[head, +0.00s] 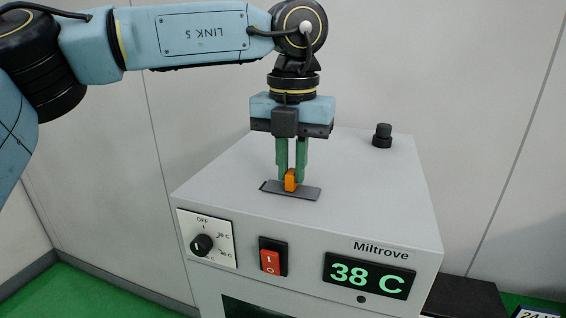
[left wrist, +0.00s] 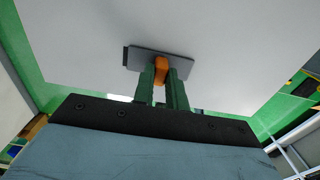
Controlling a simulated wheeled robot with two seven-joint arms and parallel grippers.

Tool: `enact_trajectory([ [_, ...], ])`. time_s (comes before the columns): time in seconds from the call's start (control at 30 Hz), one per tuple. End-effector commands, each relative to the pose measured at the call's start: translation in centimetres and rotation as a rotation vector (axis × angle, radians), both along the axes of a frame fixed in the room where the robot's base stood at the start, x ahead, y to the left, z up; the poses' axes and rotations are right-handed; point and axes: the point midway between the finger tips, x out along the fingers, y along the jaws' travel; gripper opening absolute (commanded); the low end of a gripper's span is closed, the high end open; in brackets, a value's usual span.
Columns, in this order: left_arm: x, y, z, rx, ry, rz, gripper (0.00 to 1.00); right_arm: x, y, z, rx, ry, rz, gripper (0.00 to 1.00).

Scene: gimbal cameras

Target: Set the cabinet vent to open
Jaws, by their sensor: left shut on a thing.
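The cabinet (head: 345,165) is a light grey box with "Miltrove" on its front. On its top lies a flat dark grey vent plate (head: 308,194) with an orange tab (head: 290,180) standing up from it. My left gripper (head: 291,178) comes down from above, with its green fingers shut on the orange tab. In the left wrist view the tab (left wrist: 161,68) sits between the fingertips, against the grey plate (left wrist: 180,63). A dark edge shows at the plate's left end; whether any opening lies under it cannot be told. My right gripper is not in view.
The cabinet front has a dial (head: 202,245), a red rocker switch (head: 271,259) and a display (head: 368,276) reading 38 C. A black knob (head: 382,136) stands at the back right of the top. Pale wall panels stand behind.

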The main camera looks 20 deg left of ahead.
Motion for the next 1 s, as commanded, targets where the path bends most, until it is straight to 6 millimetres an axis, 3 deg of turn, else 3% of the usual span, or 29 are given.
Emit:
enact_trajectory([
  [0.1, -0.1, -2.8, -0.1, -0.002, 0.001, -0.005, 0.0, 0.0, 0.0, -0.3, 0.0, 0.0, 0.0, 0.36],
  [0.2, -0.2, -4.3, 0.0, -0.002, 0.0, -0.004, 0.0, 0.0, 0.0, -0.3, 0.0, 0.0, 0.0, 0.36],
  [0.57, -0.2, -5.1, 0.0, -0.005, -0.001, -0.002, 0.0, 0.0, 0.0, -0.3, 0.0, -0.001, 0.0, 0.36],
  [0.6, -0.2, -5.1, 0.0, -0.005, -0.001, -0.002, 0.17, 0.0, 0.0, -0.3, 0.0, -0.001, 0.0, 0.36],
  [0.77, -0.2, -5.1, 0.0, -0.004, -0.001, -0.002, 0.36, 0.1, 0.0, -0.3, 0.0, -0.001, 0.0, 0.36],
  [1.0, -0.2, -5.0, 0.0, -0.003, -0.001, -0.001, 0.36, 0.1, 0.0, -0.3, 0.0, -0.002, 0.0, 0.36],
])
